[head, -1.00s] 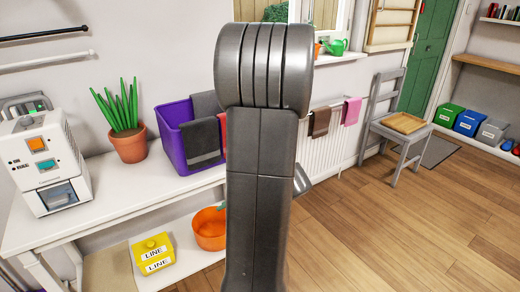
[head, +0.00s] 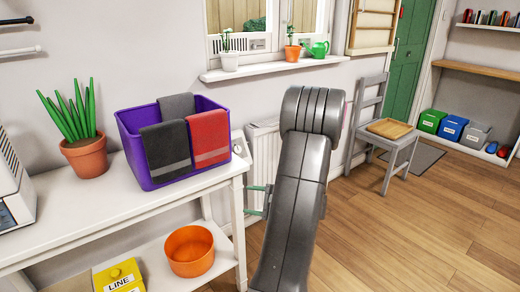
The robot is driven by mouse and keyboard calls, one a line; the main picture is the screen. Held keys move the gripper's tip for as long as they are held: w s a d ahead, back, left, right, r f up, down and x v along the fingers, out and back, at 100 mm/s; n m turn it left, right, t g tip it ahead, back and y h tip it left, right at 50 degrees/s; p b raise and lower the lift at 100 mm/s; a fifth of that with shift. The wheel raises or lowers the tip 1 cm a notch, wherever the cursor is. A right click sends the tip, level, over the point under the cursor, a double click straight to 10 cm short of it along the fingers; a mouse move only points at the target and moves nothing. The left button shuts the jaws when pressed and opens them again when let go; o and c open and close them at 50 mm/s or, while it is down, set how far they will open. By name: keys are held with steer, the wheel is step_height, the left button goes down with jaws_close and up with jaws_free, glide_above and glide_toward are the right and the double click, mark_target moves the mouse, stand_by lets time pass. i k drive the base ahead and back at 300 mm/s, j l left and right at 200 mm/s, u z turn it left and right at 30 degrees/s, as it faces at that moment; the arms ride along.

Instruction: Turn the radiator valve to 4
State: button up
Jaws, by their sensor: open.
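The white radiator (head: 264,152) stands against the wall under the window, partly hidden by my arm. A small pale rounded part (head: 239,148) shows at its upper left, beside the table's corner; it may be the valve, but no numbers can be read on it. My gripper (head: 251,200) shows at the left of my arm, with two green fingers spread apart and pointing left. It is open and empty, lower in the picture than the pale part, near the table's right end. My arm hides the rest of the gripper.
The white table (head: 120,208) holds a purple bin (head: 145,184) with towels and a potted plant (head: 86,157). An orange bowl (head: 190,252) sits on its lower shelf. A grey chair (head: 392,150) stands right. The wooden floor between is clear.

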mark_target(236, 150)
steer(key=i, duration=0.75)
steer(key=i+j+z, duration=0.3)
